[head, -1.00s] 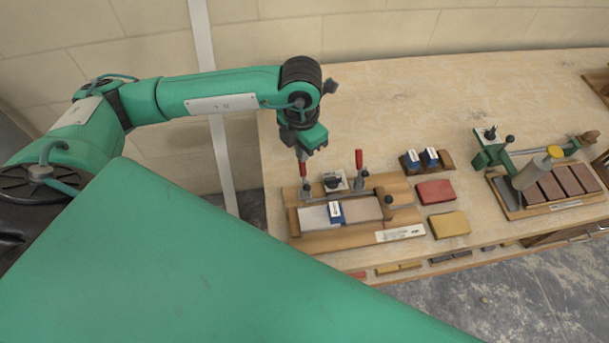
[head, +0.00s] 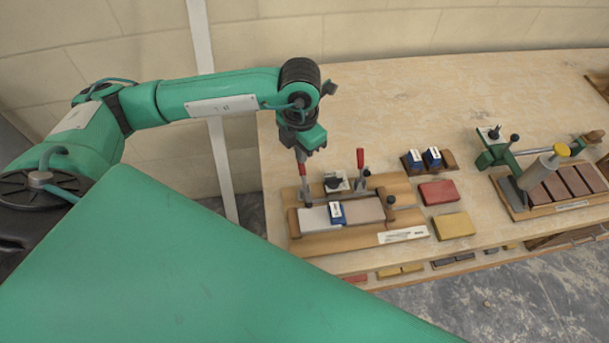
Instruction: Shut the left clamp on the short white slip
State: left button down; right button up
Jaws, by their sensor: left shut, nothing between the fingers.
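A wooden fixture board (head: 345,238) near the bench's front edge holds a short white slip (head: 314,219) at its left end. A blue block with a white label (head: 337,213) and a longer greyish-pink slab (head: 364,211) lie to its right. The left clamp (head: 304,188), with a red handle, stands behind the white slip; the right clamp's red handle (head: 360,158) stands upright. My left gripper (head: 301,156) points down, shut and empty, right at the top of the left clamp's handle; I cannot tell whether they touch. My right gripper is not in view.
To the right lie a red block (head: 438,191), a yellow block (head: 453,225) and a small rack with blue blocks (head: 428,163). A green-framed fixture with brown slabs (head: 553,190) stands further right. The bench top (head: 430,105) behind is clear.

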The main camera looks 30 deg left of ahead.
pick_arm(q)
notch_tip(320, 180, up, 7)
jog(key=p, duration=0.3)
dwell(0.5)
dwell(0.4)
